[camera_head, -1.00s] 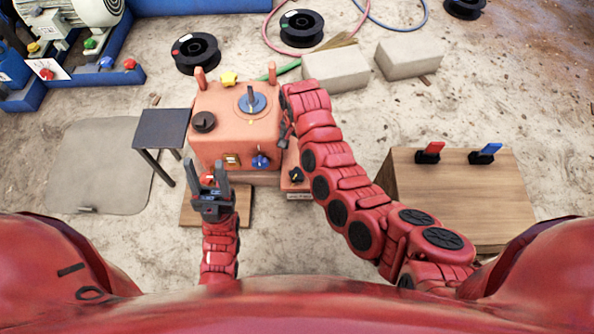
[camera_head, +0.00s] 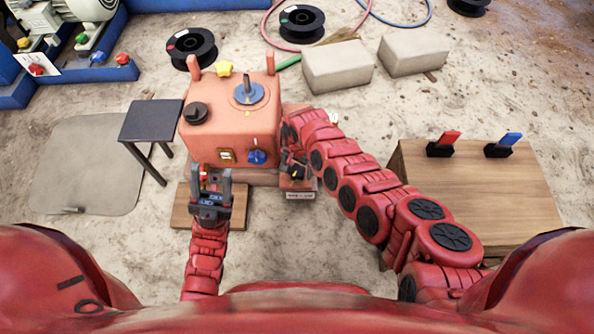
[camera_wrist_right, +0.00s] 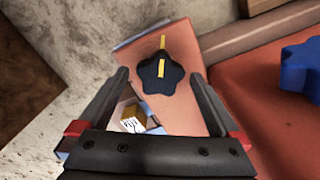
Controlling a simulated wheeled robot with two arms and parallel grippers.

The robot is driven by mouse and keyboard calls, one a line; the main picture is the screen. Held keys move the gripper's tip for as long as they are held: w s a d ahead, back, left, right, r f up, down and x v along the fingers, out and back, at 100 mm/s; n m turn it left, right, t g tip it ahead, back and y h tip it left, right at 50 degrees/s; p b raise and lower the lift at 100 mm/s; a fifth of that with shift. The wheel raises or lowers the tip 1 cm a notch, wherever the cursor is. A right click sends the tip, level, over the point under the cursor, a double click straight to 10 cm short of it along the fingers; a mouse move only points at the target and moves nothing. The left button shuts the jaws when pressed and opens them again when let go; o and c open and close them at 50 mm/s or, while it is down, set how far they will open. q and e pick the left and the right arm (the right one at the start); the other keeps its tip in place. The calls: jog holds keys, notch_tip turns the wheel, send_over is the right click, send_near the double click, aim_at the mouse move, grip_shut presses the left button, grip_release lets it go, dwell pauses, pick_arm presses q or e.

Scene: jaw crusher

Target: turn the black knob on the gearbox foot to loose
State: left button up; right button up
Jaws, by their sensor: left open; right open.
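The orange gearbox (camera_head: 228,135) stands in the middle of the head view. Its foot (camera_head: 300,185) sticks out at the lower right. The black star-shaped knob with a yellow pointer line sits on the foot; in the right wrist view the knob (camera_wrist_right: 161,75) lies between my fingertips' directions, with its line pointing up. My right gripper (camera_head: 296,163) is over the foot, open, and partly hides the knob in the head view. I cannot tell whether its fingers touch the knob. My left gripper (camera_head: 211,183) is open in front of the gearbox, near a red part.
The gearbox also carries a blue knob (camera_head: 257,157), a black knob (camera_head: 196,113) and a blue disc with a lever (camera_head: 249,93). A dark stool (camera_head: 150,122) stands left. A wooden box (camera_head: 470,195) with red and blue levers stands right. Grey blocks (camera_head: 338,66) lie behind.

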jog(key=c, duration=1.4)
jog(key=shift+n, duration=0.4)
jog(key=n+p, duration=0.1)
jog(key=n, duration=0.1)
jog(key=shift+n, duration=0.4)
jog(key=n, duration=1)
jog(key=n+b, duration=0.1)
jog(key=n, duration=0.3)
jog(key=shift+n, duration=0.4)
